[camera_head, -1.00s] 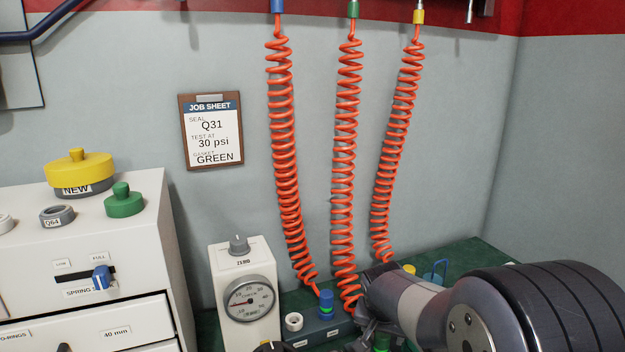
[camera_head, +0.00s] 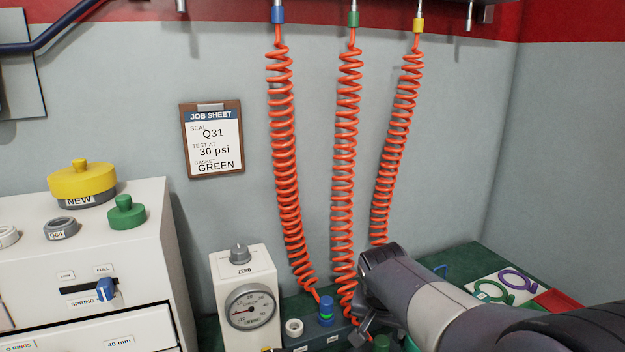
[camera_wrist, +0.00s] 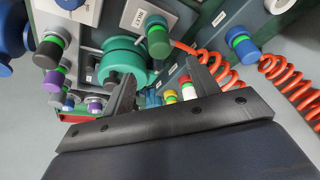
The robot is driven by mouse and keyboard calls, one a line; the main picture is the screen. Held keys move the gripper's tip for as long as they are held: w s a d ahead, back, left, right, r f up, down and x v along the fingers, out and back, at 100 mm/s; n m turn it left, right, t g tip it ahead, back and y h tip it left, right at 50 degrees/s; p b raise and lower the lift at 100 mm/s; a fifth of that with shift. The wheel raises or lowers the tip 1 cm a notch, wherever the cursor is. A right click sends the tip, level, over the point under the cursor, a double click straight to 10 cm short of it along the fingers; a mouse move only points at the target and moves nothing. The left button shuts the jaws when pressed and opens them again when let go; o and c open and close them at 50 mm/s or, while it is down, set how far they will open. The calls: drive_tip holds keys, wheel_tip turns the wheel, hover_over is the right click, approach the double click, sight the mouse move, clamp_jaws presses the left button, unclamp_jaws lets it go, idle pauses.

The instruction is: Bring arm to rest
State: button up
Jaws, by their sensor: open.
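My gripper (camera_wrist: 160,92) is open and empty in the wrist view, its two dark fingers apart with fittings on the bench beyond them. In the head view my arm reaches in from the lower right, and the gripper end (camera_head: 368,328) is partly hidden low in front of the green bench. A green round part (camera_wrist: 122,60) shows behind the left finger in the wrist view. I cannot tell whether anything touches the fingers.
Three orange coiled hoses (camera_head: 285,170) hang from the rail to the bench. A white gauge box (camera_head: 243,270) stands left of my arm, near a white drawer cabinet (camera_head: 150,240). A job sheet (camera_head: 213,140) hangs on the wall. A white card (camera_head: 490,283) lies at the right. The upper right wall area is clear.

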sight(382, 341)
drive_tip(key=b+x, duration=0.3)
drive_tip(key=x, duration=0.6)
drive_tip(key=shift+f, duration=0.15)
wheel_tip(382, 341, up, 7)
drive_tip(key=p, duration=0.5)
drive_tip(key=shift+w, duration=0.1)
drive_tip(key=shift+r+p, duration=0.8)
drive_tip(key=shift+p, duration=0.05)
